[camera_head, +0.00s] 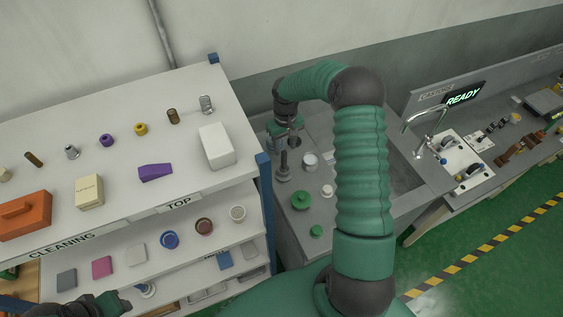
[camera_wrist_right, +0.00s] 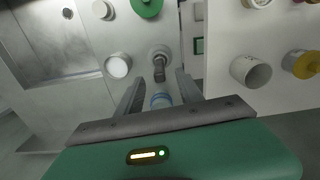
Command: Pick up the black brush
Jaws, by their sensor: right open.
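A dark upright piece with a round base, which looks like the black brush (camera_head: 283,165), stands on the grey counter just below my right gripper (camera_head: 290,137). In the right wrist view the dark piece (camera_wrist_right: 159,68) rises from a grey round base toward the gap between the fingers of my right gripper (camera_wrist_right: 160,92). A blue and white banded part shows between the fingers; I cannot tell if it belongs to the brush. The right fingers are apart and grip nothing visible. My left gripper (camera_head: 110,302) is at the bottom left, partly cut off, its jaws unclear.
A white jar (camera_head: 310,160), a green knobbed disc (camera_head: 301,200) and a smaller green piece (camera_head: 316,231) stand near the brush. The white shelf (camera_head: 235,130) with its blue post (camera_head: 264,190) borders the counter on the left. A sink (camera_head: 405,178) lies to the right.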

